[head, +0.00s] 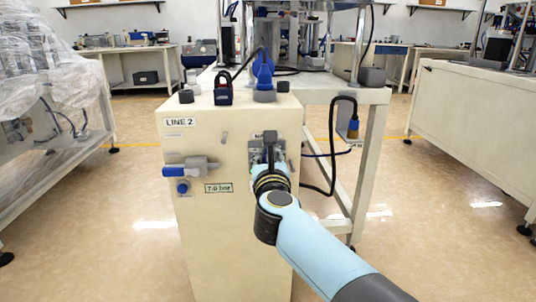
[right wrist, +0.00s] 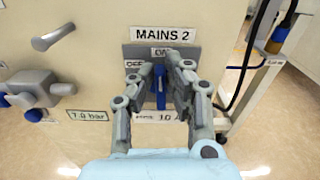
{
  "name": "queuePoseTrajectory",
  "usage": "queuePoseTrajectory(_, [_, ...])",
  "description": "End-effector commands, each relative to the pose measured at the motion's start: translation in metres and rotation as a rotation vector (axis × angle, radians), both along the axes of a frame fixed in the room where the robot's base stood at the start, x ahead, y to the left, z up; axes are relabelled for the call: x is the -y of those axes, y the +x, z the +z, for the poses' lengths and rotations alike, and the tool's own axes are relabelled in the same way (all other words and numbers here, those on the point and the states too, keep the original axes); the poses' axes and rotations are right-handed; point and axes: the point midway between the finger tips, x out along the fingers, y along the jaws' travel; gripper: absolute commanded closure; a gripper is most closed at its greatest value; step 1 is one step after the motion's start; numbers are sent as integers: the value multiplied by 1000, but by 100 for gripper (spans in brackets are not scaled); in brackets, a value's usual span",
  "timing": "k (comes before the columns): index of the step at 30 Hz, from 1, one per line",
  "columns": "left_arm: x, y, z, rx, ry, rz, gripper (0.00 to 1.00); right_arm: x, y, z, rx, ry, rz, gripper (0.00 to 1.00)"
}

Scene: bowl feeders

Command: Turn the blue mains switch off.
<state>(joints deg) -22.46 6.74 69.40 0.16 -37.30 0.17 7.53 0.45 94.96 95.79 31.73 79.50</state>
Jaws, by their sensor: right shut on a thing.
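The blue mains switch (right wrist: 161,98) sits on a grey plate (right wrist: 131,52) under a "MAINS 2" label, in the right wrist view. Its handle stands upright, below a partly covered label that seems to read "ON"; an "OFF" label is to its left. My right gripper (right wrist: 160,72) has one finger on each side of the handle and is shut on it. In the head view my right gripper (head: 269,153) reaches the grey plate on the cabinet front and hides the handle. My left gripper is in neither view.
The cream cabinet (head: 222,240) also carries a grey and blue valve (head: 190,168) at left and a "7.0 bar" label (head: 218,188). A dark padlock (head: 223,90) and a blue part (head: 263,70) are on top. A black cable (head: 333,150) hangs at right.

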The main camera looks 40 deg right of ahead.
Motion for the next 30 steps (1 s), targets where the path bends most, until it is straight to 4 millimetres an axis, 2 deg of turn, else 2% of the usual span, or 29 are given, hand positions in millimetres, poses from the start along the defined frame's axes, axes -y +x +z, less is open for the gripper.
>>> queuePoseTrajectory(5, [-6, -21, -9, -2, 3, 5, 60, -3, 2, 3, -61, -100, 1, 100])
queuePoseTrajectory(12, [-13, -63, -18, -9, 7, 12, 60, -8, 5, 2, -177, -287, 1, 100])
queuePoseTrajectory(30, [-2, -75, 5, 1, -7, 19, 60, -18, 10, -9, -477, -775, 2, 100])
